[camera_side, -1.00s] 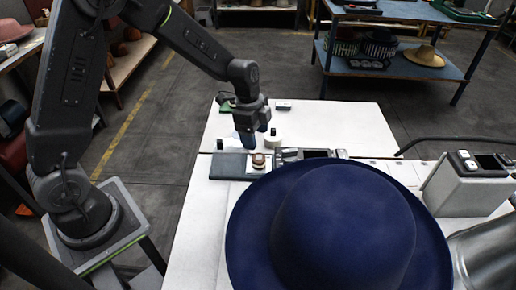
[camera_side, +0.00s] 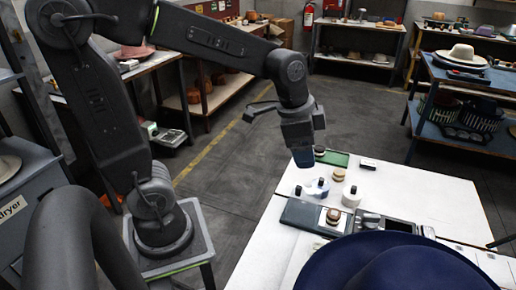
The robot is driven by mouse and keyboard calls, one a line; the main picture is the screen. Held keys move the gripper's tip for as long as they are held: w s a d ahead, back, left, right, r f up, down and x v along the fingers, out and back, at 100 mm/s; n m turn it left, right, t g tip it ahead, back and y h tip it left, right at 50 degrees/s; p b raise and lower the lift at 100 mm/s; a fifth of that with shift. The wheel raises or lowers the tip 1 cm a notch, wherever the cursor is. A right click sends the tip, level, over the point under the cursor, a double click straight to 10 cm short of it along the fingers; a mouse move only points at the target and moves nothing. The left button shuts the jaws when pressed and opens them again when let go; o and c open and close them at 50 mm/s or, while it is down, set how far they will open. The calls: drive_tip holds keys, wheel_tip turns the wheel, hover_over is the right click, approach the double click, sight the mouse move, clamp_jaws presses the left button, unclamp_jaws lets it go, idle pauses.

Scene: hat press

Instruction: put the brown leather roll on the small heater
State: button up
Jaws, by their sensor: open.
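My gripper (camera_side: 304,158) points down above the far left part of the white table, with nothing seen between its fingers. Two small brown rounded pieces show: one (camera_side: 339,174) stands near the green tray, and one (camera_side: 333,215) sits on a pale pad on a dark flat board. Either could be the brown leather roll; I cannot tell which. My gripper is to the left of both and apart from them. A grey metallic device (camera_side: 372,221) lies right of the board. I cannot tell whether it is the small heater.
A white-and-blue pot with a black knob (camera_side: 317,187) and a white pot with a black top (camera_side: 351,196) stand near the gripper. A green tray (camera_side: 332,157) lies behind. A big blue hat (camera_side: 400,264) fills the front.

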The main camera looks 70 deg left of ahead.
drive_tip(key=s+r+n+t, duration=0.2)
drive_tip(key=s+n, duration=0.4)
drive_tip(key=s, duration=0.4)
drive_tip(key=shift+s+n+y, duration=0.3)
drive_tip(key=shift+s+y, duration=0.1)
drive_tip(key=shift+r, duration=0.1)
idle(0.3)
